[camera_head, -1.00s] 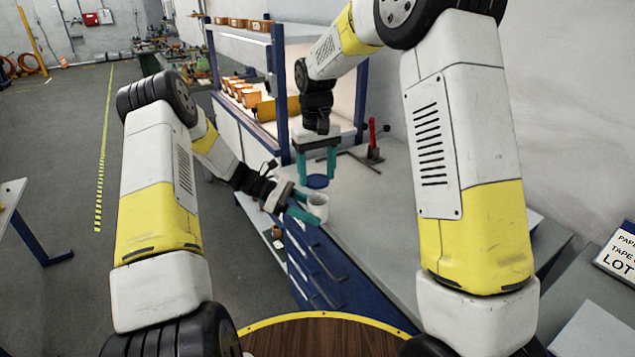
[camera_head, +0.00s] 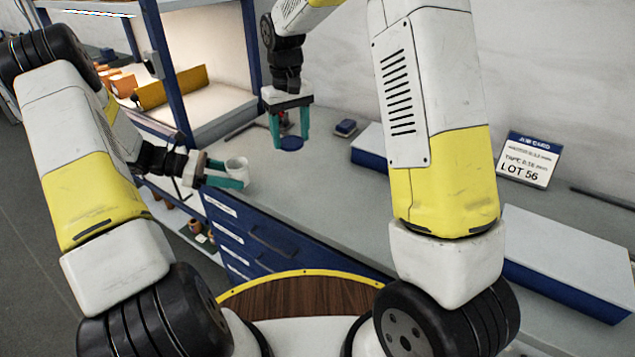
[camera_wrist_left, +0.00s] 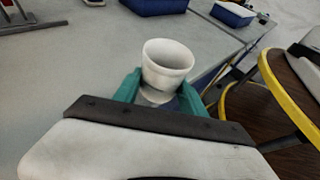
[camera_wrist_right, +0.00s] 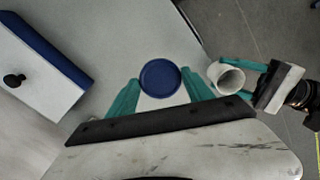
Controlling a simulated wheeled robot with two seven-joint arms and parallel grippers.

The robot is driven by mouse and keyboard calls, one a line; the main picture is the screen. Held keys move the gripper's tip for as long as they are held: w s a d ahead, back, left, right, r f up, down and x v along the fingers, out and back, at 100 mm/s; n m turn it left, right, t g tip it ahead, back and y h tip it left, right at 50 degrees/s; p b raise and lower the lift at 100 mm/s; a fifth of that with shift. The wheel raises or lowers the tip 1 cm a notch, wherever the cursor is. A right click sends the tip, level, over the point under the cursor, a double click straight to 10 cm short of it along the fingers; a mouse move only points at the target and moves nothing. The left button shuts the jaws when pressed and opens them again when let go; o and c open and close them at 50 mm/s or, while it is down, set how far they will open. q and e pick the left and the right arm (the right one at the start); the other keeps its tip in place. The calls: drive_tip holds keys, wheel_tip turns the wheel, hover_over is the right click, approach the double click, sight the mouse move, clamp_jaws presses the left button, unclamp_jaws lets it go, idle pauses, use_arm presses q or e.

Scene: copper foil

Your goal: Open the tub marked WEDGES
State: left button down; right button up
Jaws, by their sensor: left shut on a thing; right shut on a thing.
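A small white tub (camera_head: 237,168) is held in my left gripper (camera_head: 233,178) near the bench's front left edge. It also shows in the left wrist view (camera_wrist_left: 168,62), with its open mouth and pale inside visible. No lettering can be read on it. A round blue lid (camera_head: 291,144) is held between the fingers of my right gripper (camera_head: 290,140), above the bench. It shows as a flat disc in the right wrist view (camera_wrist_right: 160,78), apart from the tub (camera_wrist_right: 226,77). Whether the tub touches the bench is unclear.
The grey bench top (camera_head: 310,200) is clear in front of the grippers. A small blue item (camera_head: 345,127), a white-and-blue box and a LOT 56 sign (camera_head: 528,160) stand toward the back and right. A large white-and-blue box (camera_head: 570,255) lies at right. Shelving stands at left.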

use_arm(q)
drive_tip(key=shift+w+d, duration=0.15)
drive_tip(key=shift+d, duration=0.1)
hover_over(299, 186)
drive_tip(key=a, duration=0.1)
drive_tip(key=shift+w+d+f, duration=0.1)
drive_tip(key=shift+d+f, duration=0.15)
drive_tip(key=shift+f, duration=0.6)
drive_tip(key=shift+d+f, duration=0.25)
drive_tip(key=shift+f, duration=0.6)
drive_tip(key=shift+f, duration=0.15)
drive_tip(key=c, duration=0.7)
unclamp_jaws()
drive_tip(key=shift+o, duration=0.2)
